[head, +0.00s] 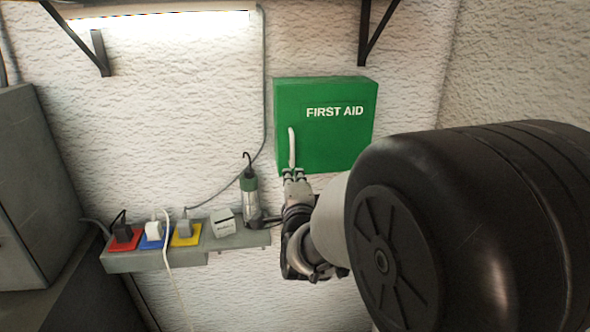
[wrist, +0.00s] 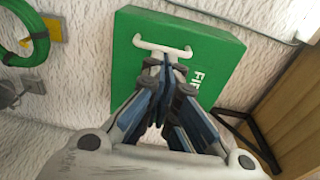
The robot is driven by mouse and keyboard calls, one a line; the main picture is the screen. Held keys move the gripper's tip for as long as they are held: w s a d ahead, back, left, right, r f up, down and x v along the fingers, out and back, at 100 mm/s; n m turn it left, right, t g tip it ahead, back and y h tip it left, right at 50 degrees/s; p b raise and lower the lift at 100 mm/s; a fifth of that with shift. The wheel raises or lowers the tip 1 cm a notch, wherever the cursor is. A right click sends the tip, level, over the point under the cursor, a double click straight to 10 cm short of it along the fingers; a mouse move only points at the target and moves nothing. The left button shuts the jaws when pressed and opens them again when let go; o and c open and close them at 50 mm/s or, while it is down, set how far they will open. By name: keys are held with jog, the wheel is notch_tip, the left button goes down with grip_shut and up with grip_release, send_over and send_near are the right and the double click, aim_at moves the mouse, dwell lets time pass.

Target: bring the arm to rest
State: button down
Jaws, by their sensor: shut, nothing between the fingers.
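My gripper (head: 294,173) is in front of the green first aid box (head: 340,138) on the wall, its fingertips at the lower end of the box's white handle (head: 292,148). In the wrist view, my gripper (wrist: 165,62) is shut with its fingertips together, just short of the white handle (wrist: 148,44) or touching it; I cannot tell which. Nothing is held between the fingers. The box (wrist: 225,50) looks closed. My own arm covers the lower right of the head view.
A grey ledge (head: 150,262) at lower left carries plugs on red, blue and yellow plates, a white block (head: 222,222) and a green-and-grey hand lamp (head: 250,190). A grey cabinet (head: 30,190) stands at far left. A green ring (wrist: 25,38) shows in the wrist view.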

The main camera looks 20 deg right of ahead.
jog(key=v, duration=0.4)
jog(key=shift+w+a, duration=0.15)
jog(key=shift+a, duration=0.1)
jog(key=s+a+f+n+g+y, duration=0.2)
jog(key=s+a+n+g+y, duration=0.15)
jog(key=a+n, duration=0.3)
jog(key=s+a+f+n+g, duration=0.1)
jog(key=s+f+n+g, duration=0.1)
jog(key=s+n, duration=0.3)
jog(key=s+a+f+n+g+y, duration=0.1)
jog(key=s+n, duration=0.4)
jog(key=s, duration=0.7)
jog(key=s+a+f+n+g+y, duration=0.1)
jog(key=s+a+f+n+g, duration=0.2)
jog(key=s, duration=0.6)
jog(key=shift+n+g, duration=1.25)
jog(key=shift+a+f+y, duration=0.1)
jog(key=shift+f+y, duration=0.05)
jog(key=shift+y, duration=0.1)
